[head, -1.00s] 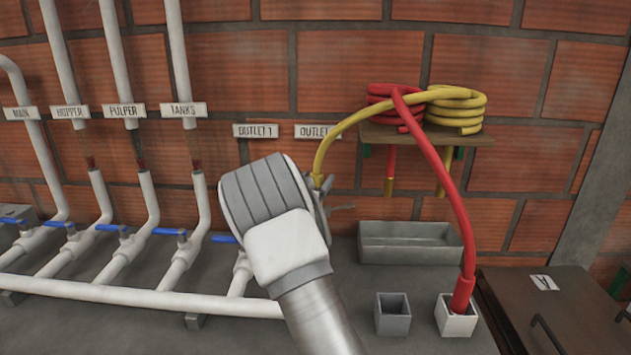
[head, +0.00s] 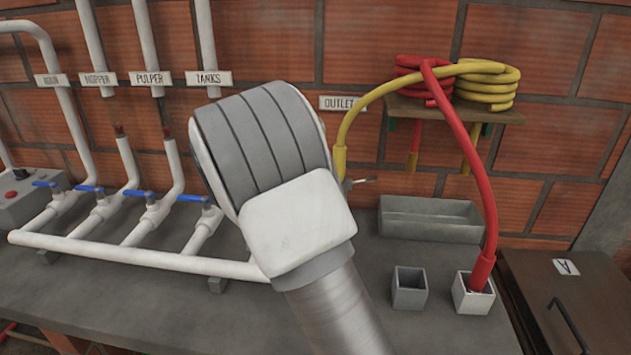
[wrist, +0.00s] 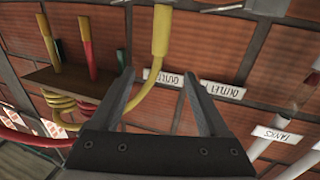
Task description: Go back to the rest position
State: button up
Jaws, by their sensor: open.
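My gripper (wrist: 158,88) shows in the wrist view with its two fingers apart and nothing between them. The wrist view looks upside down at the brick wall, with the yellow hose (wrist: 161,35) beyond the fingers. In the head view my arm fills the middle and hides the gripper. The yellow hose (head: 376,95) arches from its coil on the shelf down to behind my arm, where its lower end is hidden. The red hose (head: 483,180) runs from its coil down into a white square holder (head: 474,301).
A grey square holder (head: 409,298) and a grey trough (head: 429,228) stand on the counter. White pipes with blue-handled valves (head: 141,194) stand at the left. A wooden shelf (head: 440,108) holds the coils. A dark lid (head: 590,290) marked A lies at the right.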

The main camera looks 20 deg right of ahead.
jog(key=shift+s+a, duration=0.3)
jog(key=shift+s, duration=0.05)
